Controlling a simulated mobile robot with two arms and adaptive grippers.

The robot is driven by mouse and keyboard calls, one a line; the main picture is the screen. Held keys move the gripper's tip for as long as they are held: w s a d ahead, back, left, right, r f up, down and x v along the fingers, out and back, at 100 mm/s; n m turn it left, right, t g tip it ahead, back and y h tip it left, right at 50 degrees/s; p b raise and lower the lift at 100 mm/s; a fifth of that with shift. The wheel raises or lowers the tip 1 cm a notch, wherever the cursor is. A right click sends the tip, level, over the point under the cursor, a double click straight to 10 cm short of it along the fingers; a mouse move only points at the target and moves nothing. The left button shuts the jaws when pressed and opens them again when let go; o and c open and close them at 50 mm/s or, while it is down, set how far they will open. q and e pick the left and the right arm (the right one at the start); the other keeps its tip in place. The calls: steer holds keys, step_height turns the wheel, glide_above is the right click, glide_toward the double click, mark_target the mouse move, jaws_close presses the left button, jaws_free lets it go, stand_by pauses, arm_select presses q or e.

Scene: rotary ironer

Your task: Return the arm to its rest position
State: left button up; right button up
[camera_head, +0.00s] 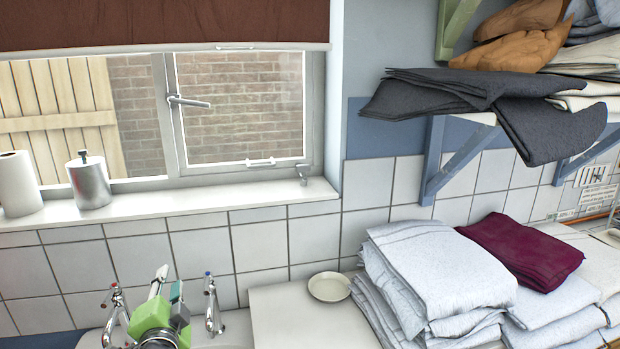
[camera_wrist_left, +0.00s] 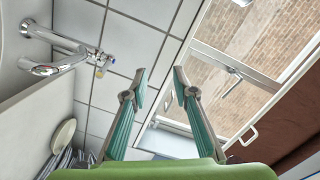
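My left gripper (camera_head: 168,284) is at the bottom left of the head view, a green body with its fingers pointing up, between the two taps above the sink. In the left wrist view its two teal-padded fingers (camera_wrist_left: 159,80) stand apart with nothing between them. Wall tiles and the window show beyond the fingertips. The rest of my left arm is below the head view's edge. My right gripper shows in neither view.
Two chrome taps (camera_head: 212,303) flank the gripper closely. A windowsill (camera_head: 250,197) juts out behind, with a metal canister (camera_head: 89,182) and a paper roll (camera_head: 18,184). A small dish (camera_head: 329,287) and folded linen (camera_head: 436,268) lie to the right, under a loaded shelf.

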arm_select(q)
steer(key=s+d+f+n+g+h, duration=0.35)
steer(key=s+f+g, duration=0.35)
steer(key=s+f, duration=1.15)
steer(key=s+d+f+n+g+h, duration=0.1)
steer(key=s+d+f+n+g, duration=0.2)
steer(key=s, duration=0.7)
steer(key=s+d+f+n+g+h, duration=0.1)
steer(key=s+d+f+g, duration=0.3)
steer(key=s, duration=0.6)
step_height(320, 180, down, 28)
steer(key=s, duration=0.2)
steer(key=s+a+f, duration=0.1)
steer(key=s+f, duration=0.6)
steer(key=s, duration=0.1)
steer(key=s+a+f+g, duration=0.1)
steer(key=s+a+f, duration=0.1)
steer(key=s+f, duration=0.6)
steer(key=shift+s+a+f+m, duration=0.2)
steer(key=shift+a+f+m, duration=0.05)
steer(key=shift+m, duration=0.2)
